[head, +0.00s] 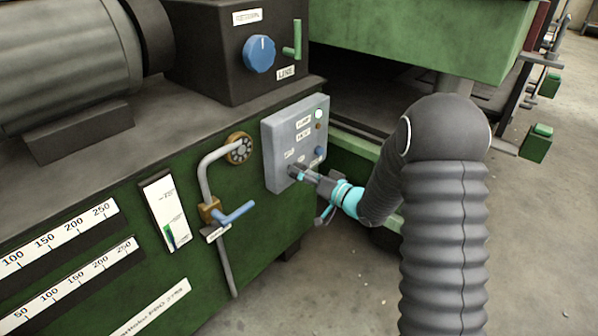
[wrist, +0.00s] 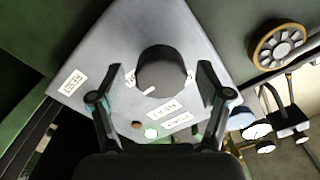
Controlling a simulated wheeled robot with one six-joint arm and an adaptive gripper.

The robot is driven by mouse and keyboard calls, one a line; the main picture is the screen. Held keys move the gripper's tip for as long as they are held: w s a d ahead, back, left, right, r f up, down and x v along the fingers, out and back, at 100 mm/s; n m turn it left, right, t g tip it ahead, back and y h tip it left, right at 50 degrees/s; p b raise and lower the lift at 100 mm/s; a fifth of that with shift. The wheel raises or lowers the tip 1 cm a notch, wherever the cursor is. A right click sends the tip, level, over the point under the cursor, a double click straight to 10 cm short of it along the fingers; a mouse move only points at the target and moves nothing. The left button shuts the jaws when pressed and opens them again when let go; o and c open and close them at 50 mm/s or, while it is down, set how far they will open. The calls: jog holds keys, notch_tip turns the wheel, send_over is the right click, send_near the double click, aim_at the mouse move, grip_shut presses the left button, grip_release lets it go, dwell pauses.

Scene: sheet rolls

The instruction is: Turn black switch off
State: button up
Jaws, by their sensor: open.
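The black switch is a round knob (wrist: 162,72) with a white pointer mark, on the grey control box (head: 284,138). In the wrist view the mark points to the lower left, between a label at the left and one below. My gripper (wrist: 160,78) is open, with one finger on each side of the knob and visible gaps between. Whether the fingers overlap the knob in depth is unclear.
A grey pipe with a blue-handled valve (head: 237,213) and a round brass wheel (head: 239,148) stand left of the box. A larger blue knob (head: 259,54) is above.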

jog(key=shift+w+a, duration=0.3)
jog(key=shift+a, duration=0.1)
jog(key=c, duration=1.2)
jog(key=shift+a, duration=0.1)
jog(key=shift+o, duration=0.2)
